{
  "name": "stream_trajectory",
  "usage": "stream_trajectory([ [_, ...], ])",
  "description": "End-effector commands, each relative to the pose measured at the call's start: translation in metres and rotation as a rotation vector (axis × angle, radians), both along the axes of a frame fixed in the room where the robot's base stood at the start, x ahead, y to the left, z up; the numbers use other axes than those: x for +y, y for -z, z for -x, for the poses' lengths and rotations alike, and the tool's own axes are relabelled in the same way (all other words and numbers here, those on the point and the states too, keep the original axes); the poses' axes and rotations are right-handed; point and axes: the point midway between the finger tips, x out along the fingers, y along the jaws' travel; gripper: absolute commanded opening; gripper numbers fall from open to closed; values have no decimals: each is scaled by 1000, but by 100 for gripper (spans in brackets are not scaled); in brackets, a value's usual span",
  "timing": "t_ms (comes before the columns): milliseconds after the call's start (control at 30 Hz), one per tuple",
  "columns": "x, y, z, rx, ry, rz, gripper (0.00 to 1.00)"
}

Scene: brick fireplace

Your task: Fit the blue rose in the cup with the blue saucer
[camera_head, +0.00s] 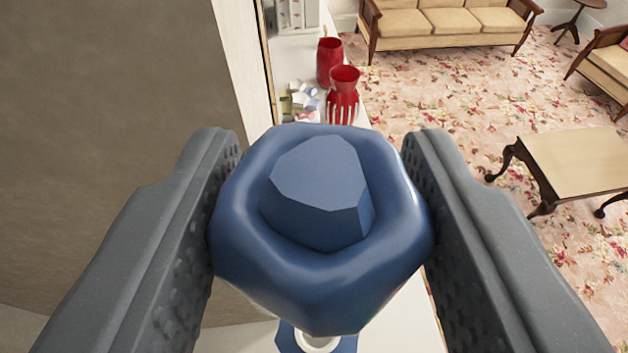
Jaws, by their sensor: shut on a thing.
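The blue rose (322,230), a chunky faceted bloom with a raised centre, fills the middle of the view. My gripper (320,190) is shut on the blue rose, with one dark grey finger on each side. Below it, at the bottom edge, a blue saucer (288,340) shows in part. A white round rim (318,345), which looks like the cup, sits on the saucer. The rose hides most of the cup and saucer, and I cannot see the rose's underside or how far it is above the cup.
Two red vases (329,62) (344,88) stand farther along the white mantel shelf, by a small pile of pale and purple pieces (300,98). A wall (110,120) rises on the left. To the right, the shelf drops to a floral carpet with a sofa (445,20) and table (585,158).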

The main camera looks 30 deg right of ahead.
Motion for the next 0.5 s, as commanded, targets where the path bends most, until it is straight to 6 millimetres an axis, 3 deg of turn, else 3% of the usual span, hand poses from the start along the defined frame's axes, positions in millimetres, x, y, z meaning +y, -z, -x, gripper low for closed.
stream_trajectory([
  [500,1,39,1,0,4,-1,19],
])
